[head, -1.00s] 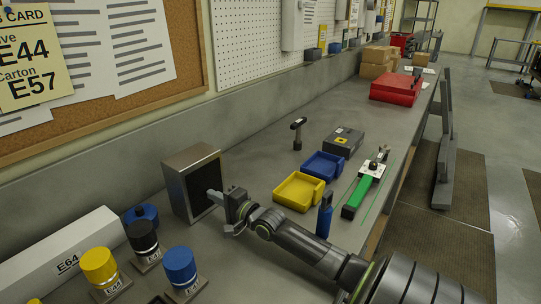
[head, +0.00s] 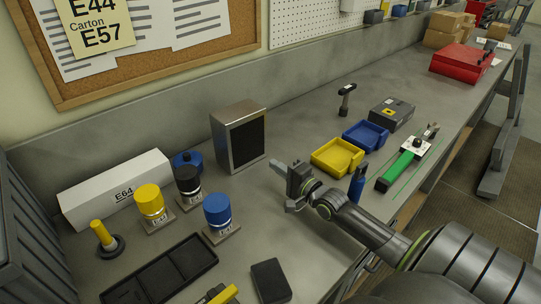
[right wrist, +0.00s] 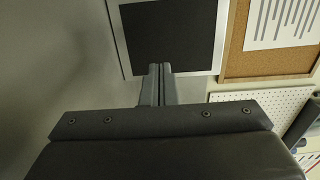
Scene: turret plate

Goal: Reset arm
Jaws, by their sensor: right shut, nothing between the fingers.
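My right gripper (head: 286,188) is shut and empty, held above the bench in front of the grey box with the dark front (head: 238,140). In the right wrist view its two fingers (right wrist: 161,85) meet side by side, pointing toward the dark panel (right wrist: 170,35) of that box. The right arm comes in from the lower right of the head view. My left gripper does not show.
A black tray (head: 160,272) lies in front. Yellow (head: 337,156) and blue (head: 365,135) bins and a green-handled tool (head: 397,171) lie right.

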